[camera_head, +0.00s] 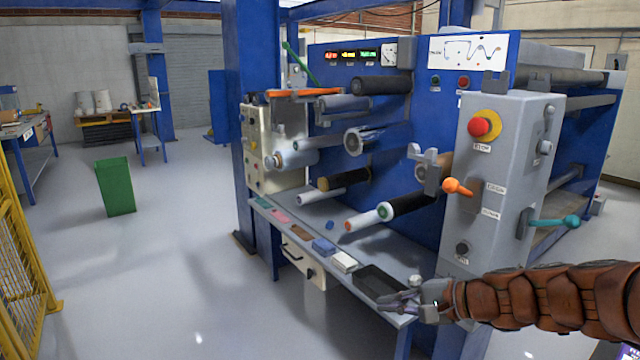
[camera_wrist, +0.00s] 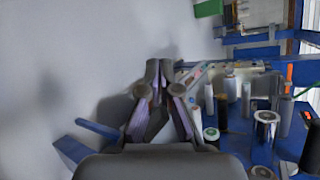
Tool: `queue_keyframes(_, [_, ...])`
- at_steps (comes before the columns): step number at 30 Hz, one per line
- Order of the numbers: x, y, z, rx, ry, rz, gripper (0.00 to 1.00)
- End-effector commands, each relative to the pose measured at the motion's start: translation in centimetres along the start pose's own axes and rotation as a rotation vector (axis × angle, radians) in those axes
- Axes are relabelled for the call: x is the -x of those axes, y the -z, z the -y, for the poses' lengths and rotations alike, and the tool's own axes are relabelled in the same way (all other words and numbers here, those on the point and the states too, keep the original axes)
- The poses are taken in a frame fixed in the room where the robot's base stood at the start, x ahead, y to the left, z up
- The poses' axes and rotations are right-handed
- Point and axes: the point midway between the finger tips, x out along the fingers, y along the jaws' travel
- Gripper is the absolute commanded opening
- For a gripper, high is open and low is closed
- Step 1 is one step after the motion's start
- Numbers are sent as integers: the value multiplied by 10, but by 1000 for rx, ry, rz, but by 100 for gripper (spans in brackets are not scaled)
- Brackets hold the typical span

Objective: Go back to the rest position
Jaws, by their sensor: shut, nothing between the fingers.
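My gripper (camera_head: 400,300) is at the lower right in the head view, at the end of my brown-sleeved arm. It is beside the right end of the machine's front shelf (camera_head: 345,283), close to a dark tray (camera_head: 380,286). In the wrist view my gripper (camera_wrist: 160,68) points away from the camera with its fingertips together. I see nothing held in it. Whether the fingers touch the shelf or tray cannot be told.
The blue machine carries several rollers (camera_head: 408,205), a red stop button (camera_head: 478,127), an orange lever (camera_head: 458,187) and a teal lever (camera_head: 555,222). Small coloured items lie along the shelf. A green bin (camera_head: 116,187) and yellow fence (camera_head: 22,260) stand left. The floor between is clear.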

Motion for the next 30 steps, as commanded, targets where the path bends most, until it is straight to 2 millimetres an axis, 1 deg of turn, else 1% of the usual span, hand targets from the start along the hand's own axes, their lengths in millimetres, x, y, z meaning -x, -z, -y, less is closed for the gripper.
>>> queue_keyframes(1, [-7,-29,-10,71,-72,40,0])
queue_keyframes(2, [-10,-44,-18,107,-116,63,0])
queue_keyframes(3, [-12,-63,-30,154,-175,92,0])
queue_keyframes(5, [-12,-91,-50,223,-264,138,0])
queue_keyframes(6, [-11,-106,-64,265,-326,164,0])
queue_keyframes(8, [-6,-126,-85,329,-417,195,0])
queue_keyframes(9, [0,-138,-100,367,-479,215,0])
queue_keyframes(11, [10,-154,-122,420,-573,245,0])
queue_keyframes(12, [19,-163,-137,456,-635,259,0])
queue_keyframes(14, [34,-173,-159,501,-730,280,0])
queue_keyframes(15, [45,-178,-171,529,-790,291,0])
queue_keyframes(18, [72,-185,-197,583,-921,303,0])
queue_keyframes(21, [97,-189,-217,618,-1030,309,0])
queue_keyframes(24, [121,-191,-233,640,-1124,311,0])
queue_keyframes(27, [142,-191,-244,662,-1204,303,0])
queue_keyframes(29, [155,-190,-249,670,-1250,297,0])
queue_keyframes(30, [162,-192,-246,671,-1265,297,0])
